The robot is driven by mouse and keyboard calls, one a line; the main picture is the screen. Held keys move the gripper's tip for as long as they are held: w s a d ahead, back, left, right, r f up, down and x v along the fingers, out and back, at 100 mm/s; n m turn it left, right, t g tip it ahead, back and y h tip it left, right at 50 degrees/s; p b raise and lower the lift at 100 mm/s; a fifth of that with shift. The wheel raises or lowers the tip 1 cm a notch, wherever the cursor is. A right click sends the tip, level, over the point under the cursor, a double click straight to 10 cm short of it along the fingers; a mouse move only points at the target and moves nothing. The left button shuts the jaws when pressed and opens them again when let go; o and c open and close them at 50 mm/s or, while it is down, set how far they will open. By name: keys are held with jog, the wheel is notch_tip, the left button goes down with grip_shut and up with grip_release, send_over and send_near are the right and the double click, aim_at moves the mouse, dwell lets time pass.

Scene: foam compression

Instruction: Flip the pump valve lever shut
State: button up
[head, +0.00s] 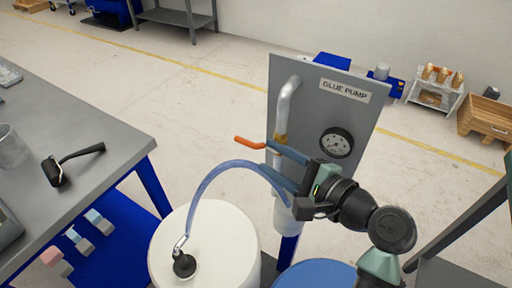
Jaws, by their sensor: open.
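The pump valve lever has an orange handle (249,142) that points left, roughly crosswise to the upright metal pipe (286,103) on the grey glue pump panel (352,108). My gripper (267,160) comes in from the right, in front of the panel's lower part. Its two bluish fingers point left and are apart, with nothing seen held between them. The upper finger overlaps the valve body and the inner end of the lever in the picture. I cannot tell whether it touches them. The orange handle lies just left of the fingertips.
A clear blue hose (212,170) arcs from a white drum (222,240) to behind my gripper. A blue drum (315,275) stands below. A grey workbench (95,125) is at left; open floor lies behind.

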jog(key=v, duration=0.5)
dwell(0.4)
jog(key=w+a+r+n+t+h+p, duration=0.1)
jog(key=w+a+r+n+t+h, duration=0.3)
jog(key=r, duration=0.6)
jog(key=w+d+r+n+t+h+p, duration=0.15)
jog(key=r+n, duration=0.35)
jog(key=r, duration=0.6)
jog(key=s+a+r+n+t+h, duration=0.1)
jog(key=s+a+r+n+t, duration=0.1)
jog(key=r, duration=0.5)
jog(key=s+a+r+n+t+h, duration=0.1)
jog(key=s+a+r+n+t, duration=0.1)
jog(key=s+r, duration=0.4)
jog(key=s+a+r+n+t+h+p, duration=0.1)
jog(key=s+r+t, duration=0.4)
jog(key=r, duration=0.5)
jog(key=a+n+h, duration=0.1)
jog(key=n, duration=0.1)
jog(key=shift+n+t, duration=0.35)
jog(key=shift+n, duration=0.05)
jog(key=shift+r, duration=0.1)
